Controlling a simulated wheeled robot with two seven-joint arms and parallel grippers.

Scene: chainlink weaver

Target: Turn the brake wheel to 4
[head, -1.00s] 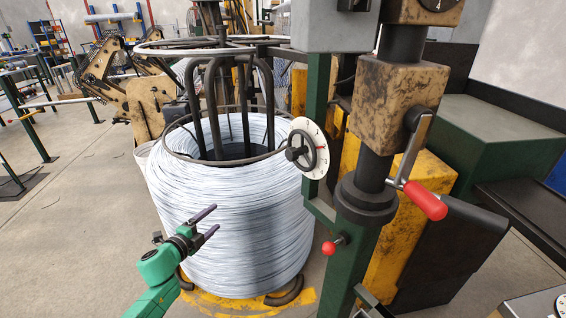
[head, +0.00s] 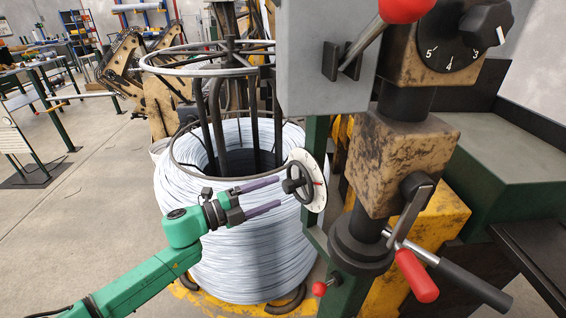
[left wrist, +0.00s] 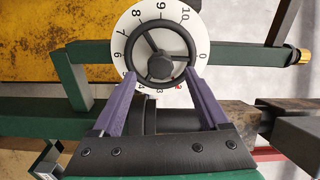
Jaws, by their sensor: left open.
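The brake wheel (head: 299,181) is a small black spoked handwheel in front of a white numbered dial (head: 318,178), mounted beside the wire coil. In the left wrist view the wheel (left wrist: 161,55) is near the top centre, with a dark round hub. Dial numbers such as 6 to 10 show around it; a red mark shows near its lower right, its number unclear. My left gripper (head: 280,193) points at the wheel from the left, open, its purple fingers apart. In the left wrist view the fingertips reach both sides of the wheel's lower rim; contact is unclear. My right gripper is not in view.
The silvery wire coil (head: 240,240) stands just behind the gripper. A green post, a rusty block (head: 400,160) and a red-handled crank (head: 416,277) crowd the right. A grey box (head: 325,60) hangs above the dial. Open floor (head: 90,215) lies at left.

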